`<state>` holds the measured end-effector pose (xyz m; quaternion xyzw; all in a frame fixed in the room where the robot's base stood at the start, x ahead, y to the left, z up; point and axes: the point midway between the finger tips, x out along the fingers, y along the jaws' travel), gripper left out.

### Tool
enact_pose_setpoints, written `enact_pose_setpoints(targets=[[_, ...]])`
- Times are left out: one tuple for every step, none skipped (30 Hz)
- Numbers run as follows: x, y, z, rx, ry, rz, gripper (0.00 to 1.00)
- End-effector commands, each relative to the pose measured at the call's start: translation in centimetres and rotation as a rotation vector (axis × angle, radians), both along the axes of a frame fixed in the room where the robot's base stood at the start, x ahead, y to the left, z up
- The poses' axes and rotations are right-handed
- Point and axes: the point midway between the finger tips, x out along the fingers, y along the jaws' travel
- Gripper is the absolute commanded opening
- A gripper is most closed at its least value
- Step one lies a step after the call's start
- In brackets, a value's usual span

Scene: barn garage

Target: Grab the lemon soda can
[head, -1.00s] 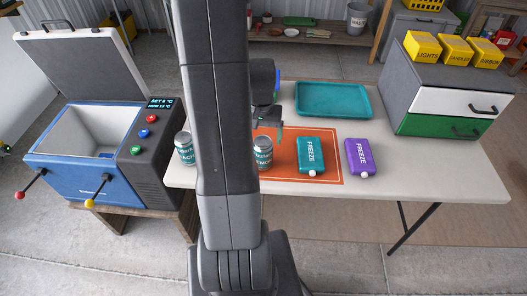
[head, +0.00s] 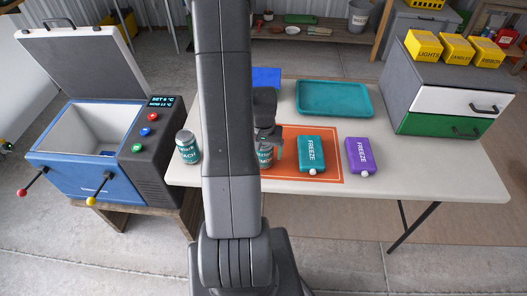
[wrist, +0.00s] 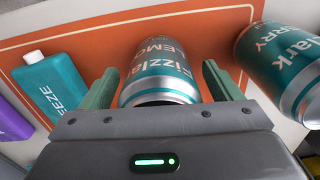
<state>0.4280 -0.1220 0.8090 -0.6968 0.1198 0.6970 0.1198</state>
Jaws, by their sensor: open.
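The lemon soda can (wrist: 160,72), silver and teal with "Fizzlark LEMON" lettering, stands between the two green fingers of my gripper (wrist: 165,85) in the wrist view. The fingers are open on either side of it, with a small gap showing. In the head view the can (head: 265,157) shows partly below my gripper (head: 270,140), at the left of the orange mat (head: 327,178); my arm hides some of it. A second can (wrist: 282,68), its label ending in "RRY", stands close at the right in the wrist view, beside one finger.
A teal freeze pack (head: 311,153) and a purple one (head: 360,155) lie to the right. A teal tray (head: 335,98) is behind. The open blue cooler (head: 75,178) stands left; drawers (head: 450,95) stand right.

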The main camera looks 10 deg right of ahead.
Motion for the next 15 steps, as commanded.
enact_pose_setpoints(targets=[[0.0,0.01,0.0,0.0,0.0,0.0,0.85],[0.0,0.01,0.01,0.0,0.0,0.0,0.85],[0.0,0.01,0.01,0.0,0.0,0.0,0.85],[0.0,0.01,0.01,0.0,0.0,0.0,0.85],[0.0,0.01,0.01,0.0,0.0,0.0,0.81],[0.0,0.01,0.01,0.0,0.0,0.0,0.73],[0.0,0.01,0.02,0.0,0.0,0.0,0.67],[0.01,0.01,0.02,0.0,0.0,0.0,0.61],[0.0,0.01,0.02,0.0,0.0,0.0,0.53],[0.01,0.01,0.02,0.0,0.0,0.0,0.47],[0.01,0.01,0.02,0.0,0.0,0.0,0.42],[0.01,0.01,0.03,0.0,0.0,0.0,0.34],[0.01,0.01,0.03,0.0,0.0,0.0,0.28],[0.03,0.0,0.06,0.0,-0.001,0.0,0.27],[0.03,0.0,0.06,0.0,-0.001,0.0,0.27]])
